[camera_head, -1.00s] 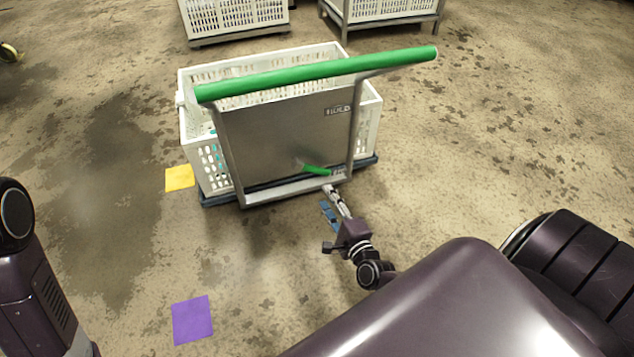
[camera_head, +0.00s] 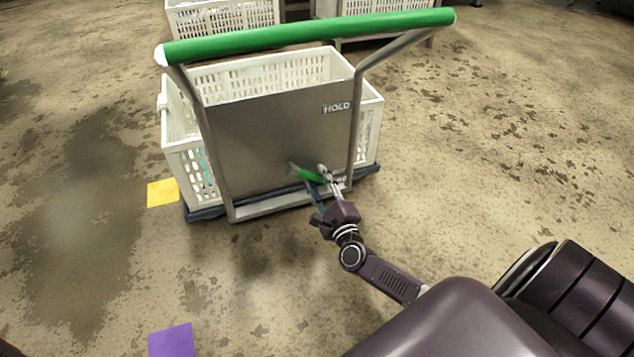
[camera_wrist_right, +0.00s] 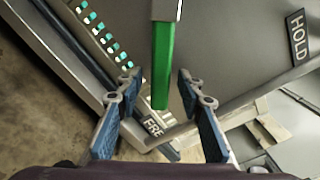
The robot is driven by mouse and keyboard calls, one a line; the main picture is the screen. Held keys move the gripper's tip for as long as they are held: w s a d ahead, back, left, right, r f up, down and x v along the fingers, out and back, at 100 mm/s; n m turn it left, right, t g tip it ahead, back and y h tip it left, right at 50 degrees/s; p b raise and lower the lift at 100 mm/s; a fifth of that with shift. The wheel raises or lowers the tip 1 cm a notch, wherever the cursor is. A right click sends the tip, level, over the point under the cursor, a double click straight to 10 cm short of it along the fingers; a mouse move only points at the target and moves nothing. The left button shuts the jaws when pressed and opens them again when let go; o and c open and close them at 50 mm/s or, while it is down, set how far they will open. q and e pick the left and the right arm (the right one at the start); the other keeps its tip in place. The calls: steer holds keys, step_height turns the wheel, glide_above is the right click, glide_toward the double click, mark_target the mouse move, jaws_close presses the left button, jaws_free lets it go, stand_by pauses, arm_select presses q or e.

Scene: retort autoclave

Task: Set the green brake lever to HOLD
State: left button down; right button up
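The green brake lever (camera_head: 309,174) is low on the cart's grey metal panel (camera_head: 262,142), slanting down to the right. The HOLD label (camera_head: 337,107) is at the panel's upper right, well above the lever. My right gripper (camera_head: 319,180) is at the lever's lower end. In the right wrist view, the open gripper (camera_wrist_right: 159,105) has its blue-padded fingers on both sides of the green lever (camera_wrist_right: 161,75), with gaps visible. A second label (camera_wrist_right: 153,127), partly hidden, is near the lever's tip; the HOLD label (camera_wrist_right: 298,37) is at the upper right. My left gripper is out of view.
The cart's green push bar (camera_head: 310,35) spans above the panel. A white perforated crate (camera_head: 185,150) sits on the cart behind the panel. More white crates (camera_head: 225,15) stand at the back. Yellow (camera_head: 163,193) and purple (camera_head: 171,341) squares mark the floor. Floor is clear at right.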

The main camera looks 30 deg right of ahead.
steer(key=shift+w+d, duration=0.2)
steer(key=shift+w, duration=0.45)
jaws_close()
